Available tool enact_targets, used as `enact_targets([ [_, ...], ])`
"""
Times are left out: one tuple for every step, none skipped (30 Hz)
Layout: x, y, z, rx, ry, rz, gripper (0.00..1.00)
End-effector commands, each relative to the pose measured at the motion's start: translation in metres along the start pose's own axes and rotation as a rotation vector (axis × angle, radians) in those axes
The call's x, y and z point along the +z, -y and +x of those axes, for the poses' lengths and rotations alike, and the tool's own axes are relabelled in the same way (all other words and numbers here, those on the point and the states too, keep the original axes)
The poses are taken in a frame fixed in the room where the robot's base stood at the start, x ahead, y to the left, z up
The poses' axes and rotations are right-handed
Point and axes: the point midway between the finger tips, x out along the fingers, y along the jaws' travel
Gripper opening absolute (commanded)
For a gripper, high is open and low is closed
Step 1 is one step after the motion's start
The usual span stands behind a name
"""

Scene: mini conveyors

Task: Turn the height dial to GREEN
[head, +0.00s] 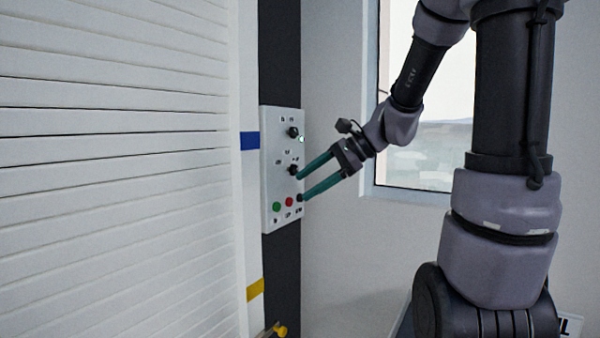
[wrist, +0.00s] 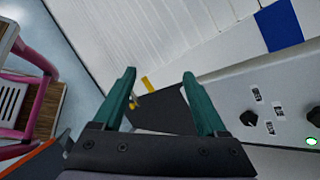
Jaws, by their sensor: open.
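A white control panel (head: 268,160) hangs on a dark post. It has an upper black dial (head: 293,132) and a middle black dial (head: 292,170); the labels are too small to read, so I cannot tell which is the height dial. In the wrist view one dial (wrist: 248,118) with several small labels sits right of the fingers, and another (wrist: 314,115) is at the right edge. My gripper (head: 301,187) is open and empty, its teal fingers in front of the panel's lower right. In the wrist view the gripper (wrist: 159,75) encloses nothing; contact cannot be told.
Below the dials are a green button (head: 276,206), a red button (head: 289,202) and a black knob (head: 299,198) by the lower fingertip. A green lamp (wrist: 311,141) glows. A white slatted shutter (head: 110,170) with blue (head: 249,140) and yellow (head: 255,290) edge marks stands left.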

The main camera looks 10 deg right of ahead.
Motion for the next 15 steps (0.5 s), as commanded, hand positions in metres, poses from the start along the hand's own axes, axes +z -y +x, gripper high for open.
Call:
enact_targets([
  [-0.011,0.014,0.004,-0.04,0.05,0.098,0.75],
  [-0.016,0.022,0.006,-0.068,0.081,0.153,0.75],
  [-0.023,0.034,0.008,-0.105,0.122,0.224,0.75],
  [-0.029,0.043,0.008,-0.134,0.152,0.277,0.75],
  [-0.036,0.052,0.009,-0.166,0.184,0.33,0.75],
  [-0.047,0.064,0.008,-0.208,0.223,0.4,0.75],
  [-0.055,0.073,0.007,-0.241,0.254,0.452,0.75],
  [-0.064,0.081,0.006,-0.273,0.283,0.502,0.75],
  [-0.075,0.091,0.004,-0.316,0.32,0.565,0.75],
  [-0.084,0.099,0.002,-0.348,0.346,0.608,0.75],
  [-0.093,0.105,-0.001,-0.378,0.37,0.647,0.75],
  [-0.104,0.113,-0.004,-0.416,0.4,0.695,0.75],
  [-0.112,0.118,-0.006,-0.441,0.42,0.728,0.75],
  [-0.119,0.122,-0.008,-0.465,0.437,0.755,0.75],
  [-0.127,0.127,-0.011,-0.492,0.457,0.786,0.75],
])
